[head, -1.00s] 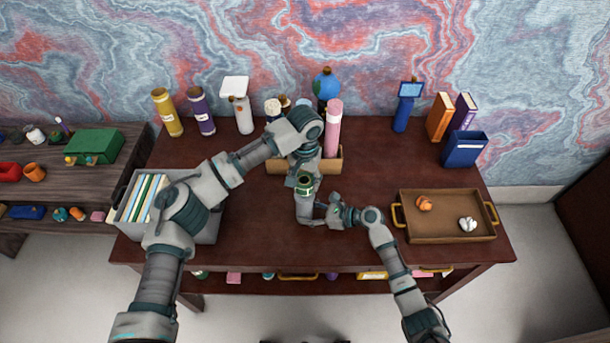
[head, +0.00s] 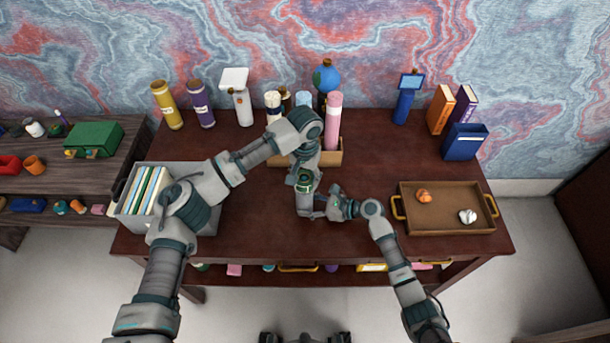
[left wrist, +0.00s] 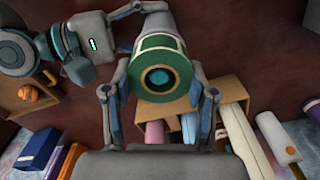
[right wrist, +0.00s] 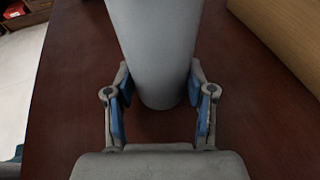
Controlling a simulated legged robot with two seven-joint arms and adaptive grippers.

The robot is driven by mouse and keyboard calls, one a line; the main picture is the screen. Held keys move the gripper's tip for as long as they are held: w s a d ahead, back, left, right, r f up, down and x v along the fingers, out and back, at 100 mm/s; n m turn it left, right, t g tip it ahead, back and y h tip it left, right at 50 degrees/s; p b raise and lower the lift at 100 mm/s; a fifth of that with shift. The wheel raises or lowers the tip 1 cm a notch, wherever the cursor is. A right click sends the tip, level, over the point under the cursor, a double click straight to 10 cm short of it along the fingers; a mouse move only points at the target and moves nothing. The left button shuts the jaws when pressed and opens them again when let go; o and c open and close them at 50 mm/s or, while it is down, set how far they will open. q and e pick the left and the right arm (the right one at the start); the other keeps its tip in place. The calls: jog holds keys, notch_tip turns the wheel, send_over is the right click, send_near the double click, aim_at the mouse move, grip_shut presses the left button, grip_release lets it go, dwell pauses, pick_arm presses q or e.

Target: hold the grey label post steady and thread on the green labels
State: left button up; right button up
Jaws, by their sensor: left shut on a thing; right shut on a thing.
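The grey label post (head: 304,204) stands upright near the front middle of the desk. My right gripper (head: 321,207) is shut on it from the right, and both fingers clasp the post (right wrist: 157,50) in the right wrist view. My left gripper (head: 305,169) is above, pointing down, shut on a green label (head: 305,182). In the left wrist view the label (left wrist: 150,42) is a ring between the fingers, in line with the post (left wrist: 144,23), with a teal centre. The label is at the post's top; I cannot tell how far it is around it.
A wooden box (head: 333,158) with upright rolls stands just behind the grippers. A grey bin (head: 206,228) of files is at left, a brown tray (head: 445,228) with two small objects at right.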

pick_arm(q)
jog(key=o, duration=1.2)
pick_arm(e)
jog(key=shift+f, duration=0.1)
pick_arm(q)
notch_tip(320, 180, up, 12)
jog(key=shift+f, duration=0.1)
pick_arm(e)
jog(key=o, duration=0.9)
pick_arm(q)
jog(key=shift+w, duration=0.1)
pick_arm(e)
jog(key=shift+d, duration=0.15)
